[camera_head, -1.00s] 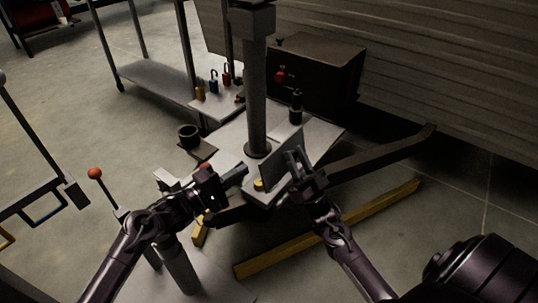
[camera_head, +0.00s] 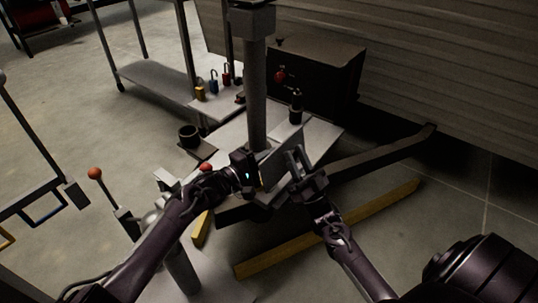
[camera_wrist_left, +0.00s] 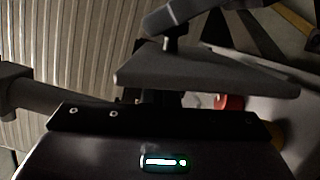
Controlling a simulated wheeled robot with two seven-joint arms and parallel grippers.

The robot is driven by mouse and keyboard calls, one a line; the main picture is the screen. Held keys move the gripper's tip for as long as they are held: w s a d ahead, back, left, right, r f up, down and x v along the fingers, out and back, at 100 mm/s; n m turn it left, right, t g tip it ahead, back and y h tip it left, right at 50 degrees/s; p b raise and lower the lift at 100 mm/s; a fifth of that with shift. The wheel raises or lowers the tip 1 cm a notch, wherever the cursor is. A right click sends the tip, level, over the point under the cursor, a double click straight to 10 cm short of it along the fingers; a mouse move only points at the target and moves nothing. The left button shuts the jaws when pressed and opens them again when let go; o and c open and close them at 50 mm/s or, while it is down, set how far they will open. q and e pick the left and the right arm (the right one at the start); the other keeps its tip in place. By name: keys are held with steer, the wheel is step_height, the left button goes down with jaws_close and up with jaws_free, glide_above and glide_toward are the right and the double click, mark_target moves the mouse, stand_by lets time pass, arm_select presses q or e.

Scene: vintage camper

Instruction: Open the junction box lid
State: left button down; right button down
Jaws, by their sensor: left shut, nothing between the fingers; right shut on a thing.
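The junction box lid (camera_head: 286,163) is a flat grey plate, standing tilted near the foot of the post in the head view. In the left wrist view, a grey plate (camera_wrist_left: 205,80), which looks like the lid, crosses the middle. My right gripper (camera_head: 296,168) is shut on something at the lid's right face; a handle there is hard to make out. My left gripper (camera_head: 260,176) is shut and empty, close to the lid's left side. I cannot tell whether it touches the lid. The box beneath is mostly hidden by my grippers.
A grey post (camera_head: 257,95) rises just behind the lid. A black bottle-shaped object (camera_head: 295,107) stands on the light plate. A dark cup (camera_head: 189,136) sits to the left, with coloured padlocks (camera_head: 213,82) behind. A dark beam (camera_head: 375,160) runs to the right.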

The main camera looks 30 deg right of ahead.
steer(key=shift+d+f+h, duration=0.15)
steer(key=shift+f+h, duration=0.15)
arm_select(q)
steer(key=shift+s+d+r, duration=0.2)
steer(key=shift+s+d, duration=0.2)
steer(key=shift+s, duration=0.35)
steer(key=shift+s+d, duration=0.1)
steer(key=shift+d, duration=0.05)
arm_select(e)
steer(key=c, duration=1.1)
jaws_free()
steer(key=shift+w, duration=0.1)
